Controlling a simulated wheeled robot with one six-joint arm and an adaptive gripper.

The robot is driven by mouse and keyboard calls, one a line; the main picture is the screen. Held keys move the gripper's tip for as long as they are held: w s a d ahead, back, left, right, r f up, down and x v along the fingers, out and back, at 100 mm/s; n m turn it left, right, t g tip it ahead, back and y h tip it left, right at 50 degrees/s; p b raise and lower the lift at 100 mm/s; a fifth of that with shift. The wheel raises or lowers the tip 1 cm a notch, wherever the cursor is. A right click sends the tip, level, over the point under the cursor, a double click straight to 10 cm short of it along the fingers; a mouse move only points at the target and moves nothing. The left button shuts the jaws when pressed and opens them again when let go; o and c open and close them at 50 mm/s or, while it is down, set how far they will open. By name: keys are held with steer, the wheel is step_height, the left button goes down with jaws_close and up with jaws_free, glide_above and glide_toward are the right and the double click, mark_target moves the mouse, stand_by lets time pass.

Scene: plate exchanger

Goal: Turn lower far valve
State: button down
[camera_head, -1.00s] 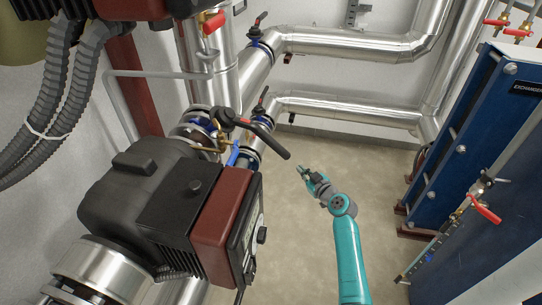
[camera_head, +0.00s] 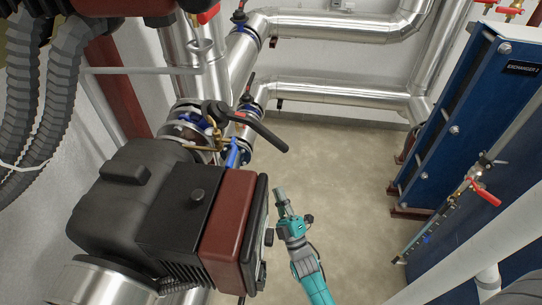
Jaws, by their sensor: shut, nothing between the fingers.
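The lower far valve (camera_head: 249,100) sits at the left end of the lower back pipe, between blue flanges, with a small dark handle standing up from it. It is partly hidden behind a nearer valve (camera_head: 215,113), whose long black lever (camera_head: 262,130) points down to the right. My gripper (camera_head: 279,191) is in the lower middle, right of the dark red pump box, pointing up the picture. Its fingers are together and empty. It is below the black lever in the picture and apart from both valves.
A black pump with a dark red box (camera_head: 228,225) fills the lower left. The upper back pipe has its own valve (camera_head: 240,17). A blue exchanger (camera_head: 455,125) and a red-handled valve (camera_head: 486,194) stand right. Bare floor (camera_head: 345,170) lies between.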

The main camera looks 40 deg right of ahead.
glide_toward(265, 137)
steer(key=w+a+r, duration=0.1)
steer(key=r, duration=0.1)
steer(key=shift+w+d+r, duration=0.25)
steer(key=shift+w+d, duration=0.85)
steer(key=shift+w, duration=0.05)
steer(key=shift+w+d+r, duration=0.1)
steer(key=shift+w+d, duration=0.25)
steer(key=shift+d, duration=0.15)
steer(key=shift+d, duration=0.1)
